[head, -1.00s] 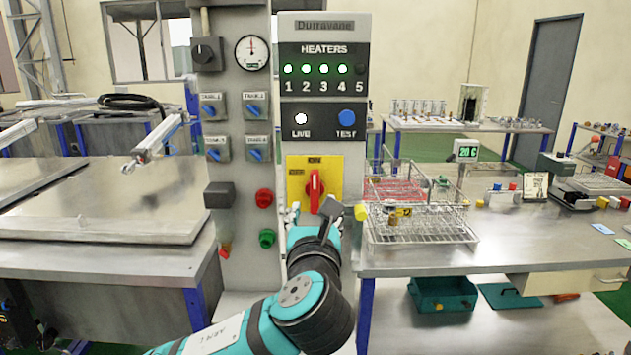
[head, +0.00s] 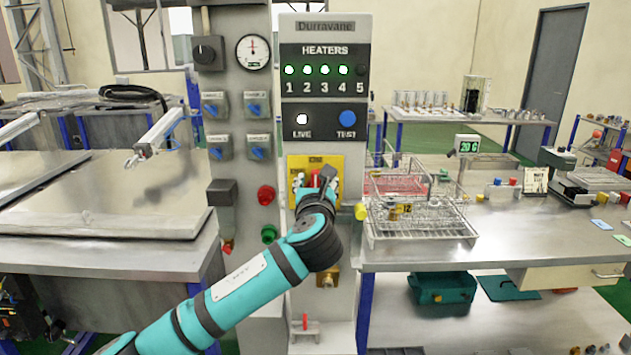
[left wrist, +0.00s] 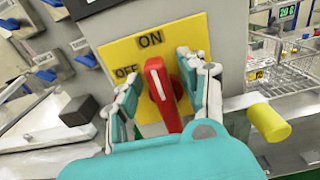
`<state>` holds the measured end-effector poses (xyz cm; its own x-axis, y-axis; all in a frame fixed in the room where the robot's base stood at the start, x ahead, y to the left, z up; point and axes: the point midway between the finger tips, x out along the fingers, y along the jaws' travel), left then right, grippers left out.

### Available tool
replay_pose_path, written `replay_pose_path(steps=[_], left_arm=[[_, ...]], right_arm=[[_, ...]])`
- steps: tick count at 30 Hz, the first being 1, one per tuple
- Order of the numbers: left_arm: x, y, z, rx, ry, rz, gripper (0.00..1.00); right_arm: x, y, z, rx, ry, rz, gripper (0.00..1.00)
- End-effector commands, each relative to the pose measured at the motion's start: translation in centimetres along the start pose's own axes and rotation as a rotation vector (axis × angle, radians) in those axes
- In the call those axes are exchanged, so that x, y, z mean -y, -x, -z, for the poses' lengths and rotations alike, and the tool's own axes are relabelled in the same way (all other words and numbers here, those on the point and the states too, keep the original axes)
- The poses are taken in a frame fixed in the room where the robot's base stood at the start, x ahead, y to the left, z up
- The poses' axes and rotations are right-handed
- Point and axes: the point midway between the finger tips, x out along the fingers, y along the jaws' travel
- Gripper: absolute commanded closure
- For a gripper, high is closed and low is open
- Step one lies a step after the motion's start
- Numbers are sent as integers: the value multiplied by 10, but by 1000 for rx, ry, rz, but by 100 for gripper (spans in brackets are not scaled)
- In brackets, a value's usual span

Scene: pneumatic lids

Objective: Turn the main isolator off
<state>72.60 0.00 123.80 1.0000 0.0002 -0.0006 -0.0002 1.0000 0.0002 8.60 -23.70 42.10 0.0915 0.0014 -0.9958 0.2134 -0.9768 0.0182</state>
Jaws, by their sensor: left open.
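The main isolator is a red rotary handle on a yellow plate (head: 334,163) low on the grey Durravane panel. In the left wrist view the red handle (left wrist: 163,93) stands near upright, its white line tilted slightly left of the ON mark; OFF is at the plate's left. My left gripper (left wrist: 160,85) is open, with one finger on each side of the handle; I cannot tell whether they touch it. In the head view my left gripper (head: 316,187) covers most of the handle. My right gripper is not in view.
A yellow knob (left wrist: 268,121) sticks out just right of the plate. A red button (head: 266,195) and a green button (head: 269,233) sit on the column at left. A wire basket (head: 420,222) stands on the bench at right.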

Motion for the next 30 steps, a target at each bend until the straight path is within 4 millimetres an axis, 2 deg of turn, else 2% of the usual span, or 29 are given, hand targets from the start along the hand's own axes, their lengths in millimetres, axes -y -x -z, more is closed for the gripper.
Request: replay_pose_path(steps=[2,12,20,30], left_arm=[[0,0,0,0,0,0,58],[0,0,0,0,0,-1,99],[-2,0,0,-1,28,-3,99],[-7,0,1,-2,236,-5,99]], right_arm=[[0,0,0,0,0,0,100],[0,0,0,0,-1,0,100],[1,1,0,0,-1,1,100],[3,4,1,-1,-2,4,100]])
